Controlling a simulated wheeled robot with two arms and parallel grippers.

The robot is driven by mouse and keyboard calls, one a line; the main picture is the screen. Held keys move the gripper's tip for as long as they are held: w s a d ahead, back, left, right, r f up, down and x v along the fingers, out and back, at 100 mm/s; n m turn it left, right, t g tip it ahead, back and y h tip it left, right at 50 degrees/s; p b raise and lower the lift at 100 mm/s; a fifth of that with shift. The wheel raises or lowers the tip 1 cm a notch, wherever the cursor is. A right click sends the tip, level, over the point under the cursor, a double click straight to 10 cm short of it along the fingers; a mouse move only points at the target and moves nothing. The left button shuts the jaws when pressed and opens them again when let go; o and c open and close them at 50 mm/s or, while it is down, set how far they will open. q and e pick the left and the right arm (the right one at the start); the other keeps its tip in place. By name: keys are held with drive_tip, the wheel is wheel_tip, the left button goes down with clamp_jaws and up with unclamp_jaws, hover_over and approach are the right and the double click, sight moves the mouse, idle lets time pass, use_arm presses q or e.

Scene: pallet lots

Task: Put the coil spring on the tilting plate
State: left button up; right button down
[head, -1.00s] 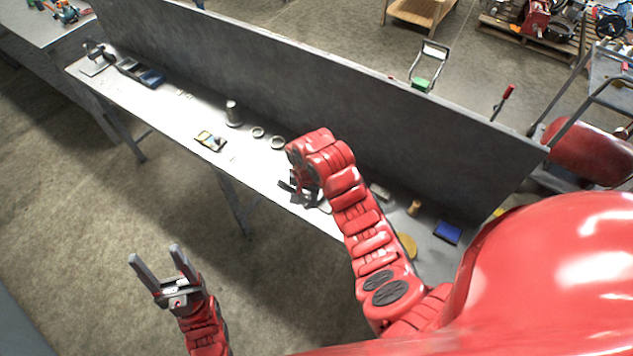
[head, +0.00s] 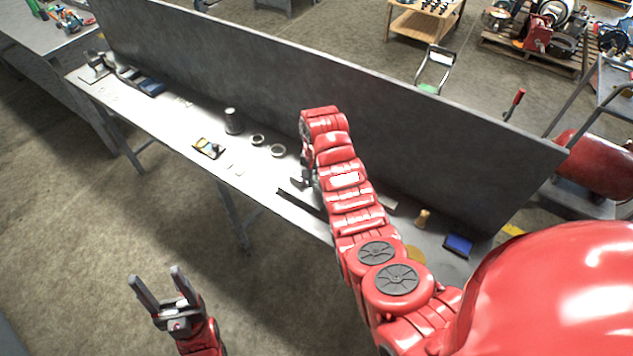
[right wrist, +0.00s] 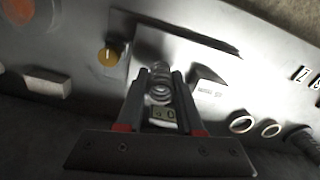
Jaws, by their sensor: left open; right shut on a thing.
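The coil spring (right wrist: 160,82) shows in the right wrist view between the fingers of my right gripper (right wrist: 162,88), which is shut on it. The spring stands out past the fingertips, in front of a grey flat plate (right wrist: 190,58) that looks like the tilting plate. I cannot tell whether spring and plate touch. In the head view my right arm hides the spring and most of the gripper; a dark edge (head: 300,201), perhaps the plate's, shows beside it. My left gripper (head: 155,277) is open and empty, over the floor in front of the bench.
The bench (head: 185,125) has a tall back panel (head: 250,75). A metal cylinder (head: 233,121), two rings (head: 278,151) and a small yellow-black item (head: 208,148) lie left of my right arm. A blue box (head: 458,245) and a wooden knob (head: 423,219) are to its right.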

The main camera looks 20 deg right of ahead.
drive_tip(key=shift+f, duration=0.5)
drive_tip(key=shift+f, duration=0.1)
drive_tip(key=c, duration=0.5)
unclamp_jaws()
drive_tip(key=shift+c, duration=0.2)
